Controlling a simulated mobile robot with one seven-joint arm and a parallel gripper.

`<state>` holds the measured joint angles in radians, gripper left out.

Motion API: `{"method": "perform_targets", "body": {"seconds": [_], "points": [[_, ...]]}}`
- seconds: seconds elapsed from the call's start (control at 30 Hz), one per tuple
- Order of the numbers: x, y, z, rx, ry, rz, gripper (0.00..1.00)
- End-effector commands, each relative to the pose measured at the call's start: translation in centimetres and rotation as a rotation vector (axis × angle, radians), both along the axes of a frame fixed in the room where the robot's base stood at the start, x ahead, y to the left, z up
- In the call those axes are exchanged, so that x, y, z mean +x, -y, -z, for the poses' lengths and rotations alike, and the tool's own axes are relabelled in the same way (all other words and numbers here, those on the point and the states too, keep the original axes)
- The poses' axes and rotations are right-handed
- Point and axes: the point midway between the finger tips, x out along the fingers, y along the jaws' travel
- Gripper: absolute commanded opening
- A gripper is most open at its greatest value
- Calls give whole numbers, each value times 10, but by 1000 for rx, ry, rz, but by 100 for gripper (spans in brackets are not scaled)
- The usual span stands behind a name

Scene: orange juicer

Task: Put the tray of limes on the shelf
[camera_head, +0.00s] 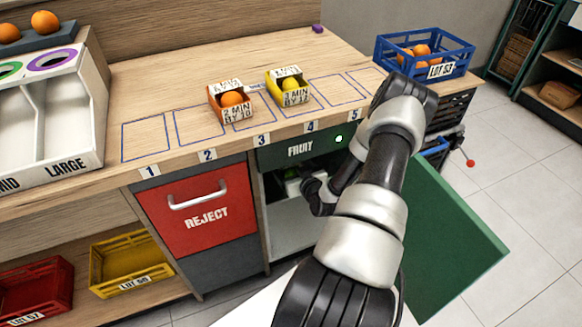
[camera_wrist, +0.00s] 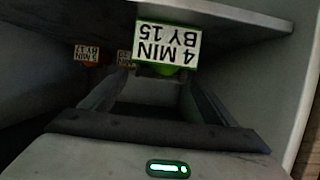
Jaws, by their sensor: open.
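The lime tray shows in the wrist view by its white card (camera_wrist: 168,45), upside down, reading "4 MIN BY 15", with a bit of green lime (camera_wrist: 165,70) at the card's edge. It is inside the open FRUIT cupboard (camera_head: 300,215); a small green patch shows there in the head view. My gripper (camera_wrist: 155,80) is open, with its two dark fingers pointing at the card. The card and lime appear between or just beyond the fingertips; I cannot tell whether they touch. In the head view my arm reaches into the cupboard, and the fingertips are hard to make out.
Two more carded trays (camera_wrist: 87,55) sit deeper in the dark. On the counter (camera_head: 190,92) stand an orange tray (camera_head: 231,101) and a yellow tray (camera_head: 288,91) behind numbers 3 and 4; outlined spaces 1, 2 and 5 look empty. The green door (camera_head: 450,240) stands open at right.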

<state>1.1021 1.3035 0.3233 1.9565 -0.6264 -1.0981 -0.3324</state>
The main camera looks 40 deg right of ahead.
Motion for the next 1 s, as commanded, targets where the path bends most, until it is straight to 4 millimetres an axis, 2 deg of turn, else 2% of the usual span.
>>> {"method": "perform_targets", "body": {"seconds": [0.17,0.6,0.8,1.0], "points": [[-14,-3,-9,1,-2,0,81],[-94,-22,-39,1,-2,1,81],[-109,-26,-43,0,-1,0,81],[-110,-27,-43,0,0,0,81]]}}
